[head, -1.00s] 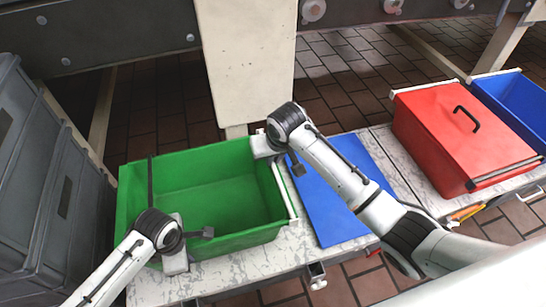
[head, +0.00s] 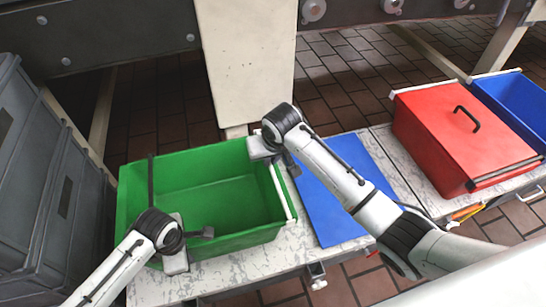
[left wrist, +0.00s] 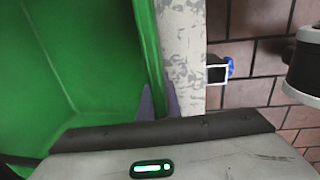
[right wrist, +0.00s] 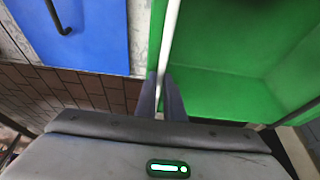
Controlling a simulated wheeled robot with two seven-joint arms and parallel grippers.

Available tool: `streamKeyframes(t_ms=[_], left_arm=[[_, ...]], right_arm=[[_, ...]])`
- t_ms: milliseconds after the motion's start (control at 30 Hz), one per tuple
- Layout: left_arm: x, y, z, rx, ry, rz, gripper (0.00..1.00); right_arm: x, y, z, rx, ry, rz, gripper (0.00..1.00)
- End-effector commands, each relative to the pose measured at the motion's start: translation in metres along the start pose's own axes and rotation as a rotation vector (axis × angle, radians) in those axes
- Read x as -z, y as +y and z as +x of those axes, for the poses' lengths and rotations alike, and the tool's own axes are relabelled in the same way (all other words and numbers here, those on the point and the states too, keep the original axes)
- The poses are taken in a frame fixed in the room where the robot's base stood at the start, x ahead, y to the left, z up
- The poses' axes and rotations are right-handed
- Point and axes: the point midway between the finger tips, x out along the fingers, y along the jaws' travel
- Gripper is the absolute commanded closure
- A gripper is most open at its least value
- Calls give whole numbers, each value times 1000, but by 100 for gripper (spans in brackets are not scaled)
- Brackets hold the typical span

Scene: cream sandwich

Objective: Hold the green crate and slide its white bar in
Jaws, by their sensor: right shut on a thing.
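The green crate (head: 205,195) stands open and empty at the left end of the marbled bench. The white bar (head: 283,192) lies along its right rim; it also shows in the right wrist view (right wrist: 170,35). My right gripper (right wrist: 160,97) is shut on the bar near its far end, one finger on each side. Whether the bar is fully seated on the rim is unclear.
A blue panel (head: 335,200) lies flat right of the crate. A red lidded box (head: 450,130) with a black handle and a blue bin (head: 515,100) stand further right. Grey stacked crates (head: 50,190) are at the left. A cream post (head: 247,65) stands behind.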

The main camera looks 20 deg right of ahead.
Motion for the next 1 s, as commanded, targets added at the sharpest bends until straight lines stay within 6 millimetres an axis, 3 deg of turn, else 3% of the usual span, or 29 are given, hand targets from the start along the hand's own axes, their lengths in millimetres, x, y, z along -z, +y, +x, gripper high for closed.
streamKeyframes(t_ms=[200,333,667,700,800,1000], left_arm=[[0,-2,1,2,2,2,100],[0,-2,1,2,2,2,100],[0,-2,1,1,2,3,100],[0,-2,1,1,2,3,100],[0,-2,1,1,2,3,100],[0,-2,1,1,1,4,100]], right_arm=[[0,-54,0,7,1,0,100],[0,-71,0,4,2,0,100],[1,-78,-1,8,4,1,100],[1,-78,-1,9,4,1,90],[1,-78,-1,9,4,1,73],[0,-76,-1,5,3,1,72]])
